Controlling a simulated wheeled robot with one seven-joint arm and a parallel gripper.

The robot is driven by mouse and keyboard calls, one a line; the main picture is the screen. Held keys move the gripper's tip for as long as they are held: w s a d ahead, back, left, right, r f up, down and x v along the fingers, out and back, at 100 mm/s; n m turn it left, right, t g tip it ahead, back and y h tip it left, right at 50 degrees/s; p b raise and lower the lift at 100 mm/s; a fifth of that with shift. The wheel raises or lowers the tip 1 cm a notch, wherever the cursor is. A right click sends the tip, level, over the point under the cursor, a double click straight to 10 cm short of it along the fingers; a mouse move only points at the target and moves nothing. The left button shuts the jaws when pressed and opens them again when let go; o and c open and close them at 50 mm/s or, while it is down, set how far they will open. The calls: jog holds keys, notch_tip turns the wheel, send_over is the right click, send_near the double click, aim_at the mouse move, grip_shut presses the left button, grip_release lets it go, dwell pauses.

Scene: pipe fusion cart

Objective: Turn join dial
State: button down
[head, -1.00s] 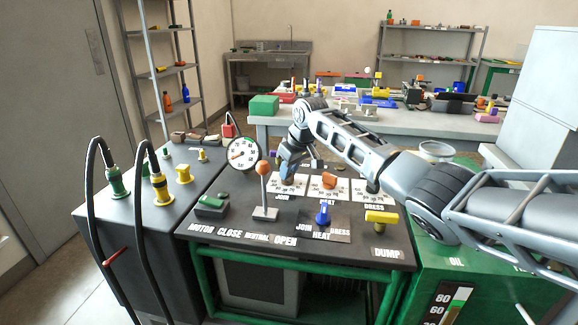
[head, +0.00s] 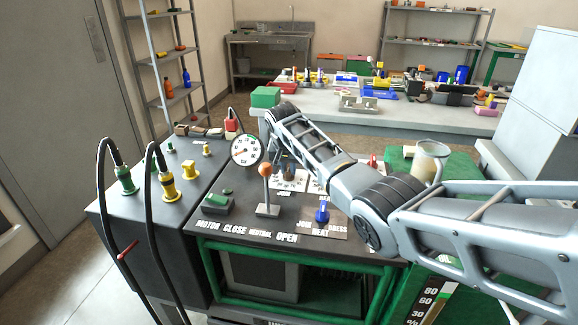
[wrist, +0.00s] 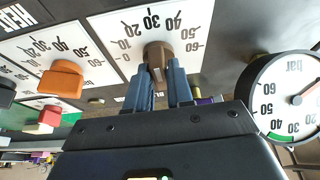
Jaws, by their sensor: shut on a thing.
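The join dial (wrist: 157,56) is a brown knob on a white plate (wrist: 128,24) printed with numbers up to 60, seen upside down in the wrist view. My gripper (wrist: 160,75) has its two blue fingers closed around the knob, one on each side. In the head view my gripper (head: 288,169) is down at the leftmost white dial plate (head: 281,184), and my arm crosses over the panel. The knob's pointer is hard to make out.
An orange dial (wrist: 62,79) sits beside the join dial on its own plate. A round bar gauge (wrist: 287,97) stands close on the other side. In the head view an orange-topped lever (head: 265,190) and a blue knob (head: 322,212) stand in front.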

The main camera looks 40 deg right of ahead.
jog(key=shift+m+g+h+b, duration=0.4)
jog(key=shift+m+b, duration=0.1)
jog(key=shift+m, duration=1)
jog(key=c, duration=1.1)
grip_release()
jog(key=shift+r, duration=0.15)
jog(key=shift+v, duration=3.75)
jog(key=shift+w, duration=0.1)
